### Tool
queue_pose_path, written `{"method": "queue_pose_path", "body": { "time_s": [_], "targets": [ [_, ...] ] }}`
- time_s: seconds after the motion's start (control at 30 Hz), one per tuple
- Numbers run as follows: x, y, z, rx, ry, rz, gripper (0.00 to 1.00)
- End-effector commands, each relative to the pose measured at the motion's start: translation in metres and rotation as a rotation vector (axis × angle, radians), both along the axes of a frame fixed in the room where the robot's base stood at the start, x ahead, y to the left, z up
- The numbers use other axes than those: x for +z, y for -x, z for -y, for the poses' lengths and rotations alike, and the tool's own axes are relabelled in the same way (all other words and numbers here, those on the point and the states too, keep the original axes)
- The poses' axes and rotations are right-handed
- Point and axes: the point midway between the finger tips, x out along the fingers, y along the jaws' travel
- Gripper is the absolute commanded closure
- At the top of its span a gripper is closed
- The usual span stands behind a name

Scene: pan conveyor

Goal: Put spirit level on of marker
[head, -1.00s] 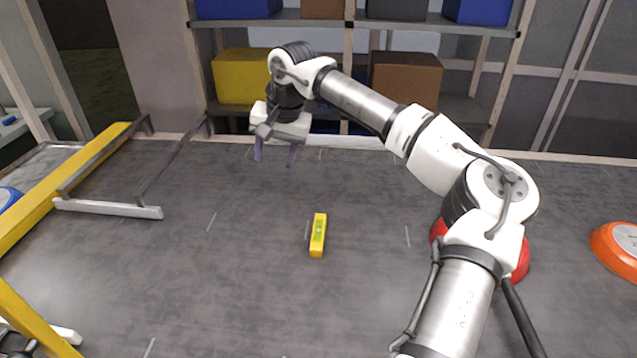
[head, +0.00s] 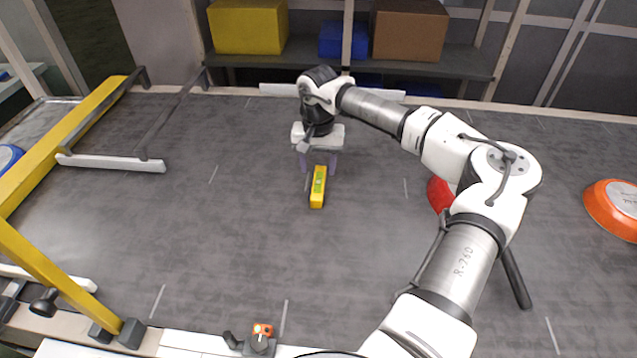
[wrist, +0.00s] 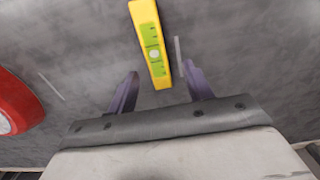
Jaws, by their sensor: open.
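A yellow spirit level (head: 318,188) with a green label lies flat on the dark conveyor surface, near the middle of the head view. In the wrist view the spirit level (wrist: 150,40) runs away from my gripper, its near end between the fingertips' lines. My gripper (head: 319,168) points down at the far end of the spirit level. It is open, with a finger on each side in the wrist view (wrist: 161,80). I cannot tell its exact height above the belt. A thin pale line (wrist: 179,62) lies beside the level; I cannot tell if it is the marker.
A red pan (head: 439,194) is partly hidden by my arm. An orange pan (head: 612,205) lies at the right. A yellow rail (head: 70,135) and a grey frame bound the left. Shelves with boxes (head: 410,30) stand behind. Belt around the level is clear.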

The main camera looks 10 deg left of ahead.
Motion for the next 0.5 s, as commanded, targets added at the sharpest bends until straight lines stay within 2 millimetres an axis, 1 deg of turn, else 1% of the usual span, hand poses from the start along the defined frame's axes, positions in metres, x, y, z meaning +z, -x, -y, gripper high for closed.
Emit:
{"method": "queue_pose_path", "body": {
  "time_s": [0.2, 0.33, 0.5],
  "targets": [
    [-0.03, -0.001, 0.003, -0.001, -0.001, -0.004, 0.49],
    [-0.036, -0.002, 0.003, 0.0, 0.0, 0.0, 0.49],
    [-0.037, -0.002, 0.003, 0.0, 0.0, 0.0, 0.49]
  ]
}}
